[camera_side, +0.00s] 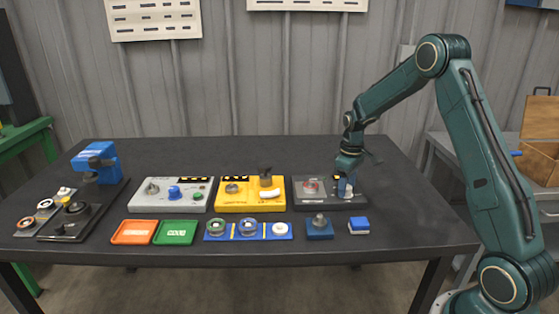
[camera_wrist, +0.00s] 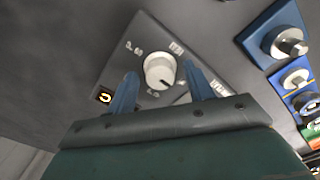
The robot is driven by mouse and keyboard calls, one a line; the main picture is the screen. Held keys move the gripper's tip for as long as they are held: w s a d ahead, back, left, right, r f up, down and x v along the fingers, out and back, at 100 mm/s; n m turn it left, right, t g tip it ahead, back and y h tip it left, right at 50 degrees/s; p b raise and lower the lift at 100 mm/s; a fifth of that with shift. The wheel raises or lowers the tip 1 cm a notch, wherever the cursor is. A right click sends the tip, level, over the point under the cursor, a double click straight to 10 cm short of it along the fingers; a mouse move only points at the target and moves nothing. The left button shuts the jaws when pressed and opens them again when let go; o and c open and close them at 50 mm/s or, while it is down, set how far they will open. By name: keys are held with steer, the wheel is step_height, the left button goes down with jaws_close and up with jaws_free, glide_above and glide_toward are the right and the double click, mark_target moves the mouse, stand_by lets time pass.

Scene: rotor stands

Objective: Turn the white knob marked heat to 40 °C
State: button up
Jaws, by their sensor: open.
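The white knob (camera_wrist: 158,72) sits on a dark grey panel (camera_wrist: 150,30), with small light scale marks around it, too small to read. A dark pointer mark on the knob faces the lower right in the wrist view. My gripper (camera_wrist: 161,70) is open, with one blue finger on each side of the knob; I cannot tell whether they touch it.
Left of the dark panel stand a yellow panel (camera_side: 238,206) and a grey panel (camera_side: 150,207). The table right of the panel is clear.

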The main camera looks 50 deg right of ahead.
steer(key=c, duration=1)
steer(key=shift+m, duration=0.4)
steer(key=m, duration=1.1)
steer(key=shift+r, duration=0.1)
steer(key=o, duration=1)
